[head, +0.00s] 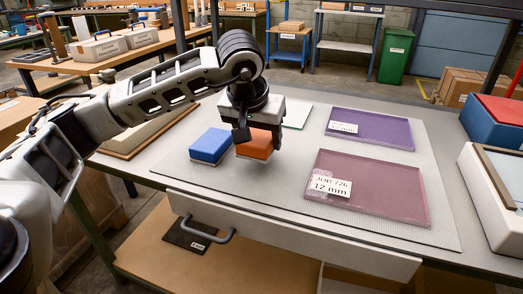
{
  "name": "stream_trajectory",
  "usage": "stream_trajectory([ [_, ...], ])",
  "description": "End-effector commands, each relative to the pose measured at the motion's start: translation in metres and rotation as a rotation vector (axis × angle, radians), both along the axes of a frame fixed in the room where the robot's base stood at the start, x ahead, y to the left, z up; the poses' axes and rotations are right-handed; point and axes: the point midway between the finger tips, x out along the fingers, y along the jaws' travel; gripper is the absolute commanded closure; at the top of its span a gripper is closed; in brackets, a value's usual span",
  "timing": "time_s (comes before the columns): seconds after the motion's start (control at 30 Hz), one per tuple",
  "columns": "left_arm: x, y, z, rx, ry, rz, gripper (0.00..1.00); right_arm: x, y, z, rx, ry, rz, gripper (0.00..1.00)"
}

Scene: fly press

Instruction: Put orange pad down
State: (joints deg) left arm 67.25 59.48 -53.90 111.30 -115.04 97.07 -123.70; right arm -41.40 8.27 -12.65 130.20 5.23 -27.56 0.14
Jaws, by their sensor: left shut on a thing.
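The orange pad (256,146) is a small block with a pale underside. My left gripper (258,132) comes down over it from above and is shut on it. The pad is at the mat, just right of a blue pad (211,145); I cannot tell whether its underside touches the mat. The gripper's fingers hide part of the orange pad's top and back. My right gripper is not in view.
The grey mat (280,185) covers the bench. A purple plate (370,128) and a pink plate (370,187) with a "12 mm" label lie right of the pads. A blue box with a red lid (500,110) stands at the right. The mat's front is clear.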

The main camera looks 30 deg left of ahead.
Motion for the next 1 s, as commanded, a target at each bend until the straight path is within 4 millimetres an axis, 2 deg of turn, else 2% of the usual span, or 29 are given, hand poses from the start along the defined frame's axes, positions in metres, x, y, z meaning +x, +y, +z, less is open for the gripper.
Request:
stream_trajectory([
  [0.1, 0.006, -0.005, -0.012, 0.000, 0.005, -0.002, 0.58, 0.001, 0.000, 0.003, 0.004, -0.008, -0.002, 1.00],
  [0.2, 0.004, -0.003, -0.029, 0.001, 0.007, -0.001, 0.58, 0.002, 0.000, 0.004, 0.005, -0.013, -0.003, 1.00],
  [0.3, 0.005, -0.003, -0.038, 0.001, 0.003, -0.001, 0.58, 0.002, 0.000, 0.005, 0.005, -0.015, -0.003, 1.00],
  [0.67, 0.005, -0.003, -0.043, 0.000, 0.001, -0.001, 0.58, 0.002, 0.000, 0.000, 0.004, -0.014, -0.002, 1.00],
  [0.7, 0.005, -0.003, -0.041, 0.000, 0.002, -0.001, 0.29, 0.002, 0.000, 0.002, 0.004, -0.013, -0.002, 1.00],
  [0.73, 0.005, -0.003, -0.041, 0.000, 0.002, -0.001, 0.21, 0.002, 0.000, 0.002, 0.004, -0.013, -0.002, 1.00],
  [0.77, 0.005, -0.003, -0.041, 0.000, 0.002, -0.001, 0.18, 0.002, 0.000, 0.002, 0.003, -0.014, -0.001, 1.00],
  [1.0, 0.005, -0.004, -0.041, 0.000, 0.002, -0.001, 0.18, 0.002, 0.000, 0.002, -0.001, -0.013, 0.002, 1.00],
])
